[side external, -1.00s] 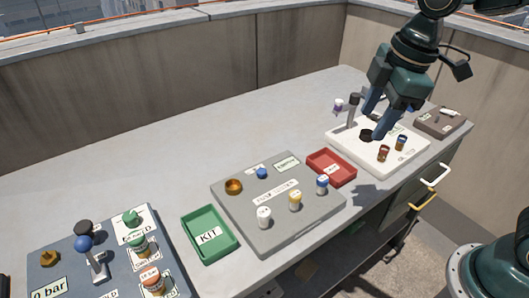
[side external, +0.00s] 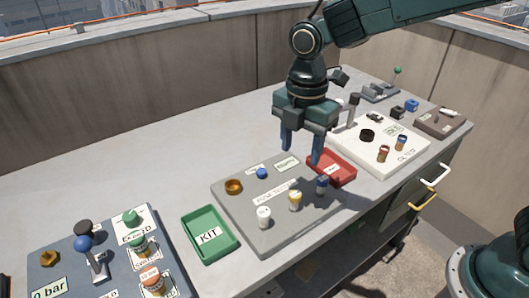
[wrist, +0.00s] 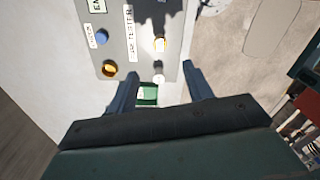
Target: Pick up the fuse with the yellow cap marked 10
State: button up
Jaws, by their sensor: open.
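The fuse with the yellow cap (side external: 295,201) stands upright on the grey fuse tester board (side external: 249,237), between a white-capped fuse (side external: 264,217) and a blue-capped fuse (side external: 322,184). The number on its cap is too small to read. My gripper (side external: 302,156) is open and empty, pointing down above the board's back right part, clear of the fuses. In the wrist view the yellow-capped fuse (wrist: 160,44) shows beyond the fingertips, and the white-capped fuse (wrist: 158,78) shows between the fingers.
A green KIT tray (side external: 209,252) lies left of the board and a red tray (side external: 347,178) lies right of it. The board also bears a brass ring (side external: 233,186) and a blue button (side external: 262,173).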

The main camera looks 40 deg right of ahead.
send_over(295, 193)
jog(key=shift+f, duration=4.25)
jog(key=shift+f, duration=0.15)
jog(key=shift+f, duration=2.45)
jog(key=shift+c, duration=0.4)
jog(key=c, duration=1)
